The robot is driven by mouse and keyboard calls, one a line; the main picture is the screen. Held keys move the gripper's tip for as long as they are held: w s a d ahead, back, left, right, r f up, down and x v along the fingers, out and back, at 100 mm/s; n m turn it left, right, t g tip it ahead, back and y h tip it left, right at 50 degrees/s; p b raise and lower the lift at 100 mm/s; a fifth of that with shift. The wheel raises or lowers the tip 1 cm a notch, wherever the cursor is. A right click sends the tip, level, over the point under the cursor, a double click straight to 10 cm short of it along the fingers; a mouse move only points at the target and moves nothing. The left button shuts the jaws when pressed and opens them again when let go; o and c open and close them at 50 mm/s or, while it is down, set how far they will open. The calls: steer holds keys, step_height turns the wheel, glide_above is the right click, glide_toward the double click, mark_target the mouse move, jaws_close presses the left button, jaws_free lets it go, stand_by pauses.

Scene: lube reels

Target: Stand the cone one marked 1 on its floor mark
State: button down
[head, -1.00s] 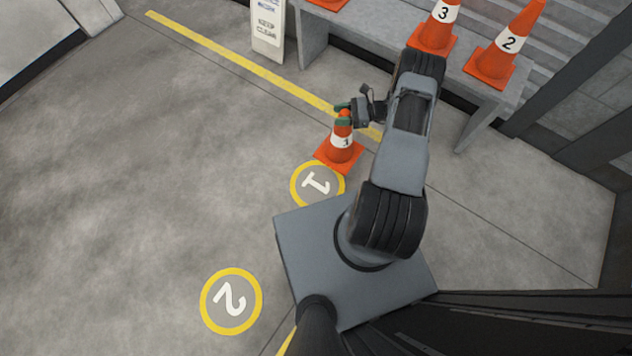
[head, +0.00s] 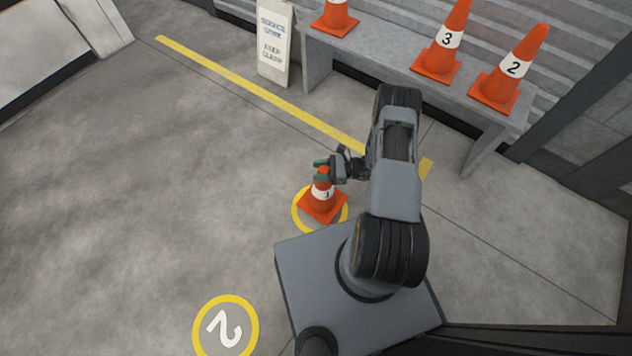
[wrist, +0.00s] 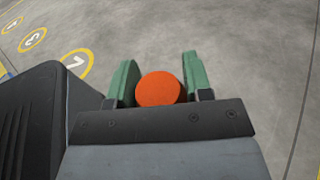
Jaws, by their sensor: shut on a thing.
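The orange cone marked 1 (head: 322,203) is upright in the head view, with a white band and a square base. My gripper (head: 322,170) is shut on its top. In the wrist view the round orange cone top (wrist: 159,89) sits between the green fingers of my gripper (wrist: 160,85). The cone's base covers much of the yellow-ringed floor mark 1 (head: 299,221); the ring shows around its lower and left sides and the numeral is hidden. I cannot tell whether the base touches the floor.
Floor mark 2 (head: 226,327) is bare at the lower left. Cone 3 (head: 438,55), cone 2 (head: 510,75) and another cone (head: 336,18) stand on the grey bench (head: 385,60). A white sign (head: 274,45) stands left of it. The floor at left is clear.

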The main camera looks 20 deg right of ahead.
mark_target(316, 185)
steer(key=shift+s+a+f, duration=0.2)
steer(key=shift+a+f, duration=0.25)
steer(key=shift+f, duration=0.15)
steer(key=shift+s+a+f+b, duration=0.15)
steer(key=shift+f+b, duration=0.35)
steer(key=shift+f, duration=0.5)
steer(key=shift+s+a+f+b, duration=0.15)
steer(key=shift+f+b, duration=0.35)
steer(key=shift+f, duration=0.5)
steer(key=shift+w+f, duration=0.1)
steer(key=c, duration=0.5)
jaws_free()
steer(key=shift+a, duration=0.1)
steer(key=shift+c, duration=0.2)
